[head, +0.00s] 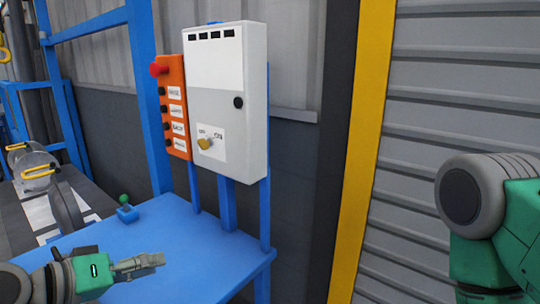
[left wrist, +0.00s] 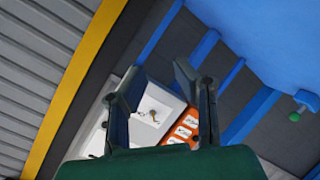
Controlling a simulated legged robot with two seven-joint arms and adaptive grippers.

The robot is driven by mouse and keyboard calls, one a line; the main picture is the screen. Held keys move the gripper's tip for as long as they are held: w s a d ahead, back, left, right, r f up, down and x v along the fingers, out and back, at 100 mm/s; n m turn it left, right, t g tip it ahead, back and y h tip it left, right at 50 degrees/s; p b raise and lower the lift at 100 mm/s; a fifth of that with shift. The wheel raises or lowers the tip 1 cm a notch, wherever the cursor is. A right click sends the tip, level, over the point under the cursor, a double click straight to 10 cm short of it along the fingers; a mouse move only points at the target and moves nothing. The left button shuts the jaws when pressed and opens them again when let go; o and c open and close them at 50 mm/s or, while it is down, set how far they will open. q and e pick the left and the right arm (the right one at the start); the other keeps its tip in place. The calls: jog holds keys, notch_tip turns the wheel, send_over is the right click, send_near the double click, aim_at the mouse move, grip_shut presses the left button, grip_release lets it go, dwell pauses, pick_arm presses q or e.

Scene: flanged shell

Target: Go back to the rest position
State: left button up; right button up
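My left gripper (head: 152,262) is low in the head view, above the front of the blue table (head: 200,262). In the left wrist view the two fingers of this gripper (left wrist: 158,76) stand apart with nothing between them. Beyond them show a white control box (left wrist: 158,112) and an orange button panel (left wrist: 188,124). My right gripper is not in view; only a green and grey part of my right arm shows at the right edge of the head view.
The white box (head: 228,100) and orange panel (head: 173,108) stand upright behind the table. A small green-knobbed lever (head: 125,210) is on the tabletop. A grey flanged part (head: 32,165) with a yellow handle is at left. A yellow post (head: 362,150) and grey shutter (head: 425,120) are at right.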

pick_arm(q)
jog(key=s+f+g+y, duration=0.25)
jog(key=s+f, duration=0.25)
jog(key=f, duration=0.5)
jog(key=s+f+g+y, duration=0.1)
jog(key=s+f+g, duration=0.2)
jog(key=s+f, duration=0.5)
jog(key=s+a+f+m+g+y+b, duration=0.1)
jog(key=s+a+f+g+y, duration=0.3)
jog(key=s+f, duration=0.8)
jog(key=shift+s+a+f+m+y, duration=0.3)
jog(key=shift+a+f+m+y, duration=0.5)
jog(key=shift+a, duration=0.45)
jog(key=shift+f, duration=0.1)
